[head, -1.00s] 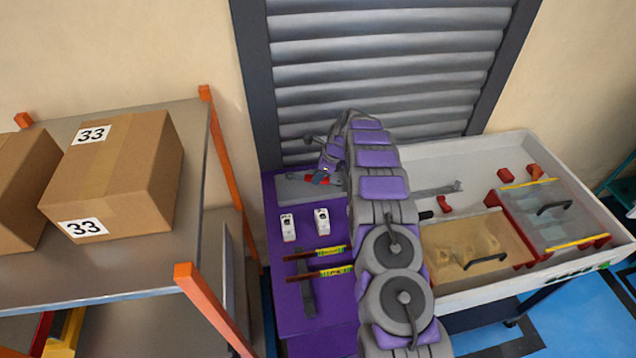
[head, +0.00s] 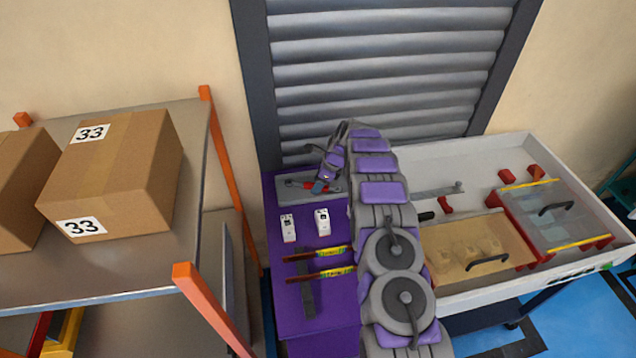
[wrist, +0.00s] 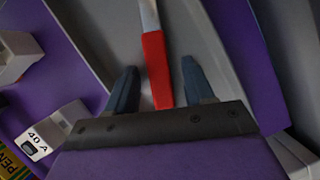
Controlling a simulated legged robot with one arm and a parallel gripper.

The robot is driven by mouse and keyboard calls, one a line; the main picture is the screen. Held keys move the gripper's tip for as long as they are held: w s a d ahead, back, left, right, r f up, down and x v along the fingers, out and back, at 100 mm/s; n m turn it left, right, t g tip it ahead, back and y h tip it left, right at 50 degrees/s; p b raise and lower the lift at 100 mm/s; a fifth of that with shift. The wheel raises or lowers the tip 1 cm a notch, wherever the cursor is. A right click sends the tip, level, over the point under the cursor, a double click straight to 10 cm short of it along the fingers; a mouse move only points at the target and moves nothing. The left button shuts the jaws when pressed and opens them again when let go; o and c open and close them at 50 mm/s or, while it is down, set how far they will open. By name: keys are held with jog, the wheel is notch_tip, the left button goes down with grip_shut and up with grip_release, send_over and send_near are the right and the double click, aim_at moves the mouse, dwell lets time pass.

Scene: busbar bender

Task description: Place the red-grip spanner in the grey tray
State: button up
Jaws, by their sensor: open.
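The red-grip spanner (head: 304,186) lies in the grey tray (head: 284,197) at the back of the purple surface, its metal end toward the left in the head view. In the wrist view the red grip (wrist: 157,68) lies between the two fingers of my gripper (wrist: 160,88), with a visible gap on both sides. Its shank runs out of the top of the picture, over the grey tray floor (wrist: 95,30). My gripper is open, just over the tray, and also shows in the head view (head: 319,187). The spanner's far end is out of the wrist view.
Two white breakers (head: 288,227) and two red-yellow tools (head: 318,254) lie on the purple surface (head: 285,320) before the tray. A white-walled bench (head: 455,155) with clear covers stands right. A shelf (head: 190,240) with cardboard boxes (head: 115,175) stands left.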

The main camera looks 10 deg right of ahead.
jog(key=p+v, duration=0.2)
jog(key=v, duration=1)
jog(key=s+a+r+n+g, duration=0.1)
jog(key=s+a+r+n, duration=0.25)
jog(key=s+r, duration=0.4)
jog(key=s+a+r+n+h, duration=0.1)
jog(key=s+a+r+n, duration=0.1)
jog(key=s+r+n, duration=0.55)
jog(key=s+a+r+n+g, duration=0.1)
jog(key=s+a+r, duration=0.3)
jog(key=s, duration=0.6)
jog(key=s+d+r+n+h, duration=0.1)
jog(key=s+n, duration=0.4)
jog(key=s, duration=1)
jog(key=s+d+r+n+g+h, duration=0.1)
jog(key=s+n, duration=0.4)
jog(key=s, duration=1.1)
jog(key=shift+s+d+g+h, duration=0.3)
jog(key=shift+s+d+h, duration=0.05)
jog(key=shift+d+h, duration=0.3)
